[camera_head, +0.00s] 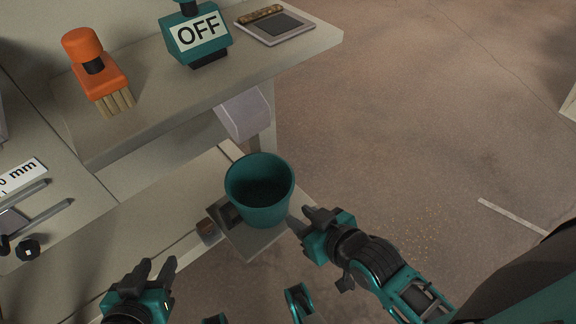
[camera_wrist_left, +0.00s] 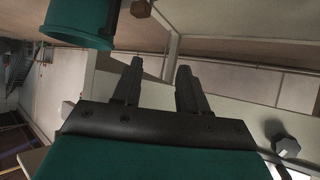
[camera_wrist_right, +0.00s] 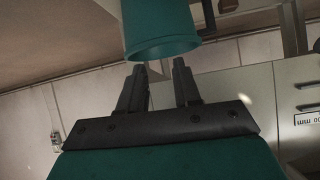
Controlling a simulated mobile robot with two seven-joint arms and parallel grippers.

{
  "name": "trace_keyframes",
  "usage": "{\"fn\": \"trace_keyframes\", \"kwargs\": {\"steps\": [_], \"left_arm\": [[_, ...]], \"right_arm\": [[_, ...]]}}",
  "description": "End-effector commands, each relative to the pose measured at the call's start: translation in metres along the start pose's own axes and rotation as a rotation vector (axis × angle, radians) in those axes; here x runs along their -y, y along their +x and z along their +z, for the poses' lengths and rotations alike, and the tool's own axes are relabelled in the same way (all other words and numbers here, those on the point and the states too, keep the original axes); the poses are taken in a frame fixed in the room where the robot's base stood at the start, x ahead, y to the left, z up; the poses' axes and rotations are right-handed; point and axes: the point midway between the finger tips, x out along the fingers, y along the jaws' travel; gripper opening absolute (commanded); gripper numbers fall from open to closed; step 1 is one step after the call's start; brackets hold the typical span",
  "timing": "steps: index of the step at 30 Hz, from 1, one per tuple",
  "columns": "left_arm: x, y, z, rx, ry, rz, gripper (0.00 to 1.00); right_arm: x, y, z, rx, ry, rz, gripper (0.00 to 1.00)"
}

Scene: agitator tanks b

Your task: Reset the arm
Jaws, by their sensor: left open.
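My left gripper (camera_head: 152,276) is at the lower left of the head view, with its fingers apart and nothing between them. Its two fingers also stand apart in the left wrist view (camera_wrist_left: 158,84). My right gripper (camera_head: 306,220) is just right of and below the teal bucket (camera_head: 258,212) in the head view. Its fingers are apart and empty in the right wrist view (camera_wrist_right: 159,84), where the bucket (camera_wrist_right: 160,30) shows beyond the tips, apart from them as far as I can tell. The bucket also shows at the upper left of the left wrist view (camera_wrist_left: 82,20).
A shelf (camera_head: 150,105) holds an orange brush (camera_head: 97,75), a teal block with an OFF sign (camera_head: 196,38) and a framed tray (camera_head: 276,24). The bucket stands on a small low platform (camera_head: 245,243). Tools (camera_head: 40,218) lie at the left. Open floor (camera_head: 440,110) spreads to the right.

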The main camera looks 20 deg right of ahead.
Motion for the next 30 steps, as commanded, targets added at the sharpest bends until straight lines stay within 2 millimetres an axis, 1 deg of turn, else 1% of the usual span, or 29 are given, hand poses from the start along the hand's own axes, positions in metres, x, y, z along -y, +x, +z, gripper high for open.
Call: {"fn": "trace_keyframes", "kwargs": {"steps": [1, 2, 7, 8, 10, 15, 18, 21, 30], "left_arm": [[0.0, -0.006, -0.009, 0.001, 0.001, -0.001, 0.43], [0.0, -0.01, -0.014, 0.001, 0.001, -0.002, 0.43], [0.004, -0.038, -0.054, -0.015, 0.007, -0.018, 0.43], [0.006, -0.043, -0.057, -0.011, 0.006, -0.025, 0.43], [0.012, -0.055, -0.056, 0.013, 0.004, -0.044, 0.43], [0.018, -0.076, -0.078, 0.012, 0.012, -0.061, 0.43], [0.02, -0.083, -0.084, 0.013, 0.015, -0.068, 0.43], [0.022, -0.087, -0.086, 0.014, 0.017, -0.073, 0.43], [0.023, -0.086, -0.086, 0.007, 0.018, -0.075, 0.43]], "right_arm": [[-0.001, -0.007, -0.009, 0.0, -0.002, 0.003, 0.33], [-0.001, -0.01, -0.013, 0.0, -0.003, 0.005, 0.33], [-0.006, -0.038, -0.044, 0.005, -0.008, 0.025, 0.33], [-0.008, -0.043, -0.049, 0.007, -0.009, 0.03, 0.33], [-0.011, -0.054, -0.058, 0.011, -0.011, 0.041, 0.33], [-0.017, -0.075, -0.079, 0.014, -0.018, 0.059, 0.33], [-0.02, -0.083, -0.084, 0.015, -0.021, 0.067, 0.33], [-0.021, -0.086, -0.086, 0.015, -0.022, 0.071, 0.33], [-0.022, -0.085, -0.086, 0.011, -0.023, 0.073, 0.33]]}}
